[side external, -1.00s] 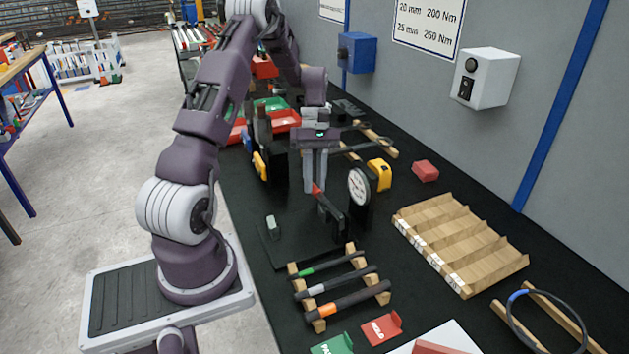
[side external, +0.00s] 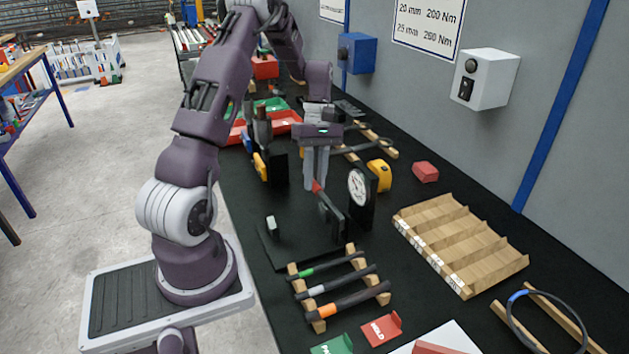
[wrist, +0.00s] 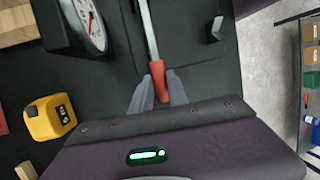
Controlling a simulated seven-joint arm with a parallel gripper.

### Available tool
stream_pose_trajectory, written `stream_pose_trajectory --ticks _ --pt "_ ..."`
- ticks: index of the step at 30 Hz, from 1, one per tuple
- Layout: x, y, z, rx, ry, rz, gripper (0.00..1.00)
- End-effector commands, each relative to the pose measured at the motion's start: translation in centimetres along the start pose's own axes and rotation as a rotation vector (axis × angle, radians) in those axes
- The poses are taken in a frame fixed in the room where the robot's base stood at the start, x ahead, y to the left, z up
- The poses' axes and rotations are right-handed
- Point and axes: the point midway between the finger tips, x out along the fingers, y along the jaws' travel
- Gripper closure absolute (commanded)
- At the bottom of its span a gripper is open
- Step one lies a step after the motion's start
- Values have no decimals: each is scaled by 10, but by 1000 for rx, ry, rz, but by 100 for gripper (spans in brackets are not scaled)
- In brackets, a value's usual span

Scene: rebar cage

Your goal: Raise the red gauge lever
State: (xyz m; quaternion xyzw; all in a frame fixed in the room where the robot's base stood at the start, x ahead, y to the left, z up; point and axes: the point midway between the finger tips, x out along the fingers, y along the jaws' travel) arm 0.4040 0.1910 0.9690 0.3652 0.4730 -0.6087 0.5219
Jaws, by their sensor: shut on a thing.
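The gauge lever is a grey metal bar with a red grip (wrist: 161,84). In the wrist view the grip lies between the two fingers of my gripper (wrist: 161,92), which is shut on it. In the side view the red grip (side external: 317,187) shows at the fingertips of my gripper (side external: 316,186), which points down. The lever slopes down from the grip towards its black mount (side external: 335,214). The round white dial gauge (side external: 358,186) stands just right of the lever; part of it shows in the wrist view (wrist: 90,24). The fingers partly hide the grip.
A yellow tape measure (side external: 379,175) stands behind the gauge. A dark block with a tool (side external: 268,155) is left of my gripper. A wooden rack of bars (side external: 338,287) lies in front, and a wooden divided tray (side external: 460,242) to the right.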

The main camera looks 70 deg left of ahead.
Motion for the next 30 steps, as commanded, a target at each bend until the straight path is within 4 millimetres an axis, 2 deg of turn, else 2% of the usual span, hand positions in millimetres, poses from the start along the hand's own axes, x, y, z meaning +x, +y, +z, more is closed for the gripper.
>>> stream_pose_trajectory --ticks 15,30 --pt "-46 -10 49 -76 453 26 100" --pt "-66 -17 107 -159 883 45 100"
